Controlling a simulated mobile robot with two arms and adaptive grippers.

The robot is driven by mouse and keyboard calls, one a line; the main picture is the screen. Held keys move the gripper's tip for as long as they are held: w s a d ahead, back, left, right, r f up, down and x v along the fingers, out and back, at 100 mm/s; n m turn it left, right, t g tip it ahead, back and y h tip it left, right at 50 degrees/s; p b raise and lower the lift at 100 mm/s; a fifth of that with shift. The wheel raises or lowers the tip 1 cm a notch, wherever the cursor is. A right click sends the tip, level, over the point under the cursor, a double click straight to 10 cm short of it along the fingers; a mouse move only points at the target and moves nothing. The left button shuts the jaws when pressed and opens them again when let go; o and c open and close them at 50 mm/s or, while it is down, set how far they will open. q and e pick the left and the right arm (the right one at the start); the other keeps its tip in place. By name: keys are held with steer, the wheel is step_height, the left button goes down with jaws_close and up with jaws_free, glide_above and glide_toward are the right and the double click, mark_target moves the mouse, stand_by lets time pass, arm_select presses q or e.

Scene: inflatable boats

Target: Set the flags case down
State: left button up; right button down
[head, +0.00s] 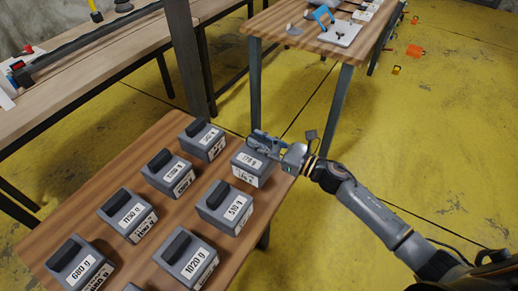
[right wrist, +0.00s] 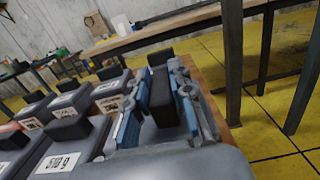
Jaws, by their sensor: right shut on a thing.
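A grey case (head: 250,168) with white labels is at the far right corner of the wooden table (head: 145,160). I cannot read a flags marking on it. My right gripper (head: 265,143) is above this case and shut on its black handle. In the right wrist view, the blue-padded fingers stand on both sides of the black handle (right wrist: 160,96). I cannot tell whether the case's underside touches the table. My left gripper is not in view.
Several similar cases stand in rows on the table, such as the 510 g case (head: 226,207) in front and another case (head: 203,140) behind left. A second wooden table (head: 310,40) stands beyond a gap. A long workbench (head: 90,65) is at the upper left.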

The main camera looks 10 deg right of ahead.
steer(key=shift+f, duration=1.55)
steer(key=shift+f+b, duration=0.15)
steer(key=shift+b, duration=0.2)
steer(key=c, duration=1.2)
jaws_free()
